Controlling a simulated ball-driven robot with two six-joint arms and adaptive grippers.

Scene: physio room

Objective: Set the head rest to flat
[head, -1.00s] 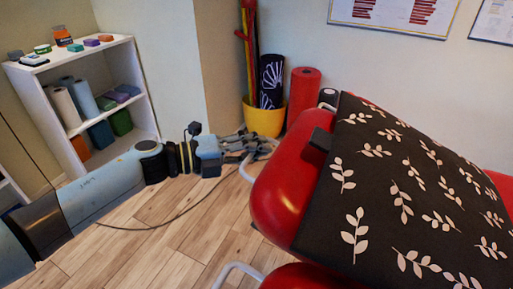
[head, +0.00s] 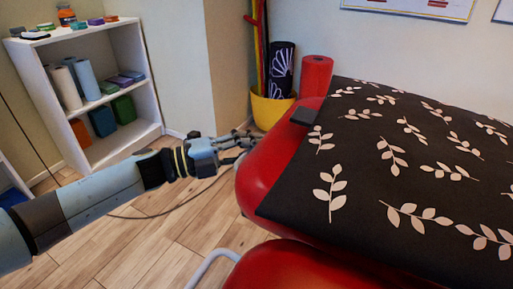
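The head rest (head: 262,172) is the red padded end of the treatment couch. A black cloth with pale leaf prints (head: 365,165) covers most of its top, and it looks close to level. A small dark block (head: 305,116) sits at its left edge. My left gripper (head: 246,146) is at the left end of the head rest, beside a pale bar (head: 240,160) that is partly hidden by the fingers. Whether the fingers are closed on the bar is too small to tell. My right gripper is out of view.
A second red pad (head: 310,268) lies in front, with a white tube frame (head: 212,266) below it. A white shelf (head: 156,96) stands at the left. A yellow pot (head: 271,110) and a red roll (head: 316,74) stand behind.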

